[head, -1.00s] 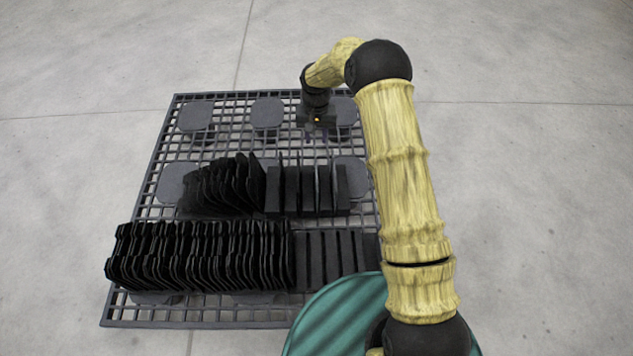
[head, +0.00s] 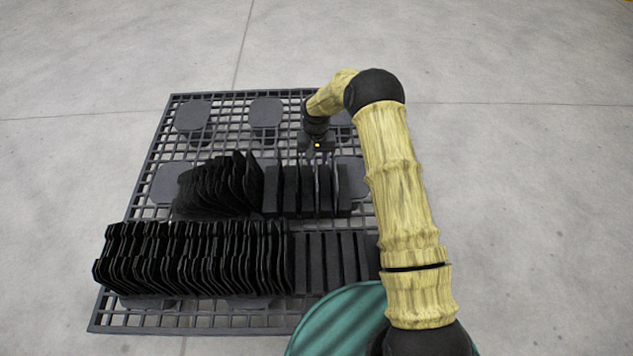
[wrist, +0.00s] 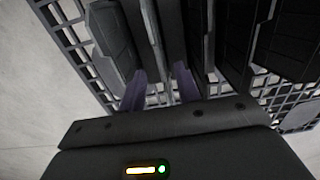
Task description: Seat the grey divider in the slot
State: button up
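A slotted dark block (head: 291,190) stands on the grid at the right of the middle row, with thin upright dividers in its slots. A greyer, thin divider (head: 324,180) rises there just below my gripper (head: 317,158). In the wrist view my gripper's two purplish fingers (wrist: 160,88) are apart, one on each side of a thin grey divider edge (wrist: 150,28). I see gaps beside it, so the gripper looks open around it, not clamped. The divider's lower end and its seating are hidden between the dark slabs.
Leaning black panels (head: 215,187) stand left of the block. A long row of black panels (head: 190,262) and another slotted block (head: 333,262) fill the front. The grid platform (head: 150,325) has bare grey pads (head: 266,112) at the back.

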aim_at(316, 164)
notch_tip(316, 164, down, 5)
jog(key=b, duration=0.3)
jog(key=shift+f+b, duration=0.15)
jog(key=shift+b, duration=0.2)
jog(key=shift+c, duration=0.2)
grip_shut()
